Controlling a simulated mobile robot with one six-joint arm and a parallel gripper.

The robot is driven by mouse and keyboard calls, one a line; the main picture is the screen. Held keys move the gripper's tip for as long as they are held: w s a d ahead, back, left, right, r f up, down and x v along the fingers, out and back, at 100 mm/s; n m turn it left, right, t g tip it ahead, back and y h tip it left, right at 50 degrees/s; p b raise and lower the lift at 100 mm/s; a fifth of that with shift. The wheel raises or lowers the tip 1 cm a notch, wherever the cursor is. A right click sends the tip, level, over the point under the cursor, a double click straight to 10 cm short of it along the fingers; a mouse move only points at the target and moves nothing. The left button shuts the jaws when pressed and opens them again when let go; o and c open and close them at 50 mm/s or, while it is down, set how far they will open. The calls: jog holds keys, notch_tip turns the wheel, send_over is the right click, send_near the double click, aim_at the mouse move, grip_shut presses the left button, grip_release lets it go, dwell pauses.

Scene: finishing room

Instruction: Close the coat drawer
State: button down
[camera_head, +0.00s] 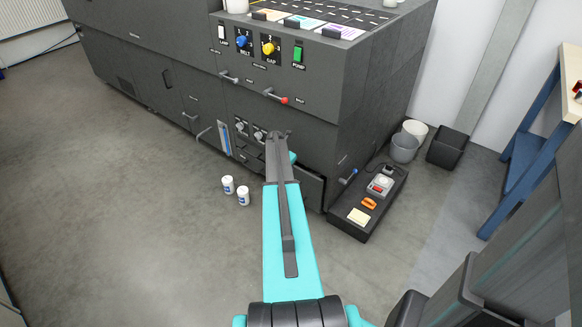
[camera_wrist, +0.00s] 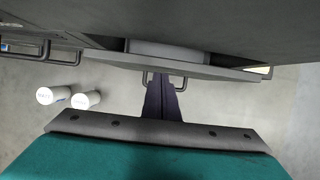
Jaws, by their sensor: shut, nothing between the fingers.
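In the wrist view a grey drawer (camera_wrist: 215,71) sticks out a little from the dark machine, with a pale strip of its inside showing behind the front. I take it for the coat drawer, but no label on it is readable. A dark bar handle (camera_wrist: 182,83) is on its front. My gripper (camera_wrist: 162,78) is shut and empty, its fingertips at the handle and drawer front; I cannot tell whether they touch. In the head view my arm hides the gripper and most of the drawer; a dark low front (camera_head: 312,187) shows right of the arm.
Two white cans (camera_head: 235,190) stand on the floor left of my arm. A black tray (camera_head: 345,228) with small items lies right of the machine (camera_head: 375,90). Grey bins (camera_head: 405,147) and a blue-legged bench (camera_head: 525,155) stand farther right. Floor at left is clear.

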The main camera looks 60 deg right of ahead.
jog(key=a+r+p, duration=0.1)
jog(key=a+r, duration=0.6)
jog(key=r, duration=0.2)
jog(key=shift+w+a+r, duration=0.2)
jog(key=shift+w, duration=0.05)
dwell(0.4)
